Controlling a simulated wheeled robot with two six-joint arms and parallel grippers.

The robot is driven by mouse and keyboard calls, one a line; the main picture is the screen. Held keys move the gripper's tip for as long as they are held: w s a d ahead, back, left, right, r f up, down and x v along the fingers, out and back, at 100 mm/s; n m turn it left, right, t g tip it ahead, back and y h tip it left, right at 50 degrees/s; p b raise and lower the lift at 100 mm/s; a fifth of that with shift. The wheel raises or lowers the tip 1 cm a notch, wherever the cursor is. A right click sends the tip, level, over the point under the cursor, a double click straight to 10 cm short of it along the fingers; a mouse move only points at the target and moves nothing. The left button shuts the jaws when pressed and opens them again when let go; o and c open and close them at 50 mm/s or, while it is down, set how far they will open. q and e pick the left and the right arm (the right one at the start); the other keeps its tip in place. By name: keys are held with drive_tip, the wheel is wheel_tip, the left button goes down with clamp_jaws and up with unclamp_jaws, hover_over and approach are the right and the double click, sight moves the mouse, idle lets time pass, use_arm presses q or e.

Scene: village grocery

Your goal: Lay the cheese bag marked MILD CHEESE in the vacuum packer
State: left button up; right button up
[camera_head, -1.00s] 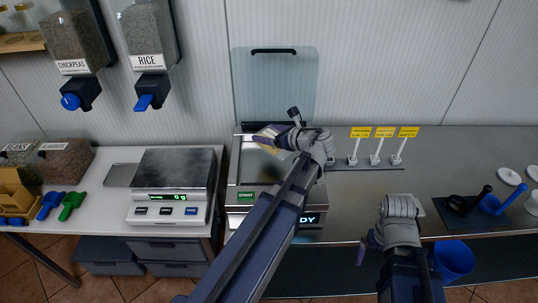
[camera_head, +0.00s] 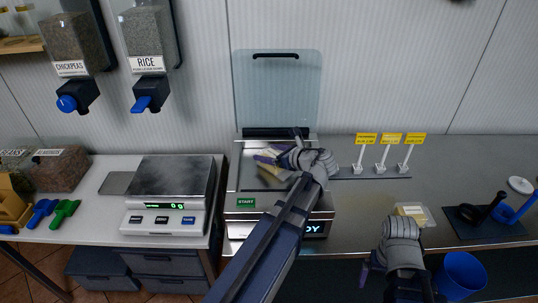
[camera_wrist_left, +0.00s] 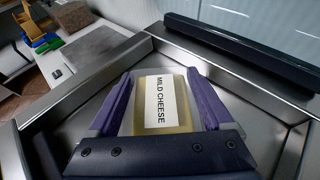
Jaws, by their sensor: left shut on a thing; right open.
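The cheese bag marked MILD CHEESE (camera_wrist_left: 158,103) is a clear bag with a yellow block and a white label. It lies between the purple fingers of my left gripper (camera_wrist_left: 165,104), which is shut on it, inside the metal chamber of the vacuum packer (camera_wrist_left: 75,87). In the head view, my left gripper (camera_head: 268,162) is over the chamber and mostly hides the bag. The packer (camera_head: 240,180) has its clear lid (camera_head: 277,90) raised and a green START button. Whether the bag touches the chamber floor is unclear. My right gripper (camera_head: 372,268) is open near the counter's front edge.
A second pale yellow pack (camera_head: 413,213) lies on the counter just beyond my right gripper. A scale (camera_head: 170,195) stands left of the packer. Yellow tags on stands (camera_head: 390,140) are to the right. A blue bucket (camera_head: 462,272) is at lower right.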

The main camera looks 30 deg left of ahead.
use_arm(q)
drive_tip(key=shift+f, duration=0.15)
drive_tip(key=o, duration=1.4)
drive_tip(key=shift+r, duration=0.25)
drive_tip(key=p+v, duration=0.4)
drive_tip(key=v, duration=0.7)
drive_tip(key=shift+d, duration=0.15)
drive_tip(key=shift+s+d+p, duration=0.1)
drive_tip(key=shift+d+p, duration=0.2)
drive_tip(key=shift+d, duration=0.1)
